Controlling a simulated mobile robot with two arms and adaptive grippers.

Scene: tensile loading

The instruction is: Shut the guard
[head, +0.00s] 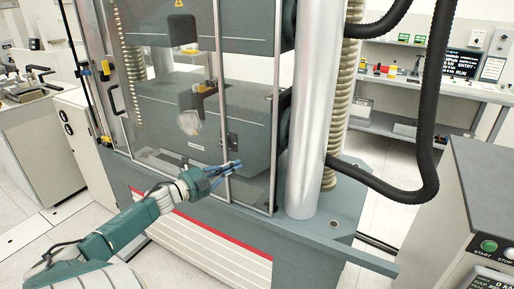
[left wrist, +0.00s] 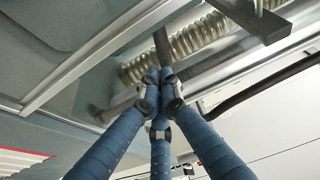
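The guard is a clear panel in slim metal frames (head: 221,95) across the front of the grey testing machine. Grip parts of the machine show through it. I cannot tell from these views whether it is fully shut. My left gripper (head: 238,163) is at the lower part of the guard, near a frame upright. Its blue fingers are closed together and hold nothing visible. In the left wrist view the fingertips (left wrist: 160,77) meet close to a dark bar (left wrist: 162,44), and a metal frame rail (left wrist: 105,48) runs past on the left. Contact is unclear. My right gripper is not in view.
A thick silver column (head: 312,110) and a black hose (head: 425,120) stand right of the guard. A control panel with a green start button (head: 488,246) is at the lower right. Benches (head: 440,88) stand behind. A red-striped base (head: 225,240) lies below.

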